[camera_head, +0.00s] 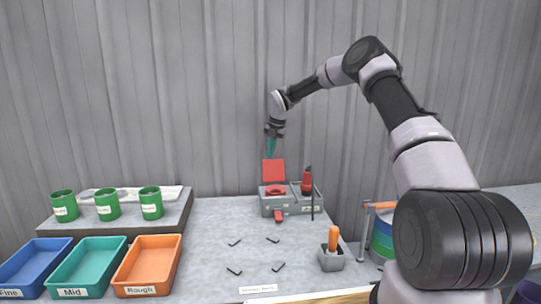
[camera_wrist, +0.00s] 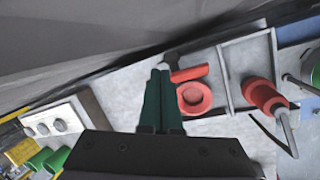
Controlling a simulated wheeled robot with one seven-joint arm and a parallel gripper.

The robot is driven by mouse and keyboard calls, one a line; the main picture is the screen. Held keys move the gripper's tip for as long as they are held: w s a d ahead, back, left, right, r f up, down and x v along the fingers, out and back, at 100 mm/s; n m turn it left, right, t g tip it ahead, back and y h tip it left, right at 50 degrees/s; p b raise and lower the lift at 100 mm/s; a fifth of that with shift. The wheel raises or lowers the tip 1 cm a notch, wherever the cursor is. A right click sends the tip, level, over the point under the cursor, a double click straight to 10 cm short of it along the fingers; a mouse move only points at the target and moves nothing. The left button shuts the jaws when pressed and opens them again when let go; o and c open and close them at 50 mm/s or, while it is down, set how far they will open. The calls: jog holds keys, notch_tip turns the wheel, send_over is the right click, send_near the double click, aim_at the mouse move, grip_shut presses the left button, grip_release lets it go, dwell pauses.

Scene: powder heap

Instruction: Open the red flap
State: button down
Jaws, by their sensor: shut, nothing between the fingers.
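The red flap (camera_head: 273,172) stands upright at the back left of a grey box (camera_head: 296,207) in the head view. In the wrist view the flap shows edge-on as a short red bar (camera_wrist: 189,73). In front of it a red ring (camera_head: 275,190) lies on the box top; it also shows in the wrist view (camera_wrist: 194,97). My gripper (camera_head: 270,155), with green fingers, is shut and empty, pointing down just above the flap's top edge. In the wrist view its fingertips (camera_wrist: 160,68) are close to the flap's left end; I cannot tell whether they touch.
A red upright tool (camera_head: 307,181) stands at the box's right. Several small black brackets (camera_head: 273,240) lie on the table. An orange-handled tool (camera_head: 333,240) sits in a grey holder. Green cups (camera_head: 107,205) and labelled trays (camera_head: 147,265) are at left. The wall (camera_head: 150,90) is close behind.

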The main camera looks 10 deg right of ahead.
jog(key=s+d+r+m+h, duration=0.1)
jog(key=s+r+m, duration=0.2)
jog(key=s+r, duration=0.45)
jog(key=s+d+r+m, duration=0.1)
jog(key=s+r+m, duration=0.3)
jog(key=r, duration=0.7)
jog(key=s+d+r+m+t, duration=0.1)
jog(key=s+d+r+m, duration=0.1)
jog(key=s+r+m, duration=0.3)
jog(key=s+d+m+h, duration=0.1)
jog(key=s+m, duration=0.1)
jog(key=s, duration=0.4)
jog(key=s+d+r+m+t, duration=0.1)
jog(key=s+d+r+m, duration=0.1)
jog(key=s+r+m, duration=0.3)
jog(key=s+d+f+m+t+y, duration=0.1)
jog(key=s+d+m, duration=0.1)
jog(key=s+m, duration=0.6)
jog(key=s+d+f+m+t+y, duration=0.1)
jog(key=s+m, duration=0.6)
jog(key=s, duration=0.8)
jog(key=shift+d+f+m, duration=0.4)
jog(key=shift+d+f, duration=0.4)
jog(key=shift+d, duration=0.1)
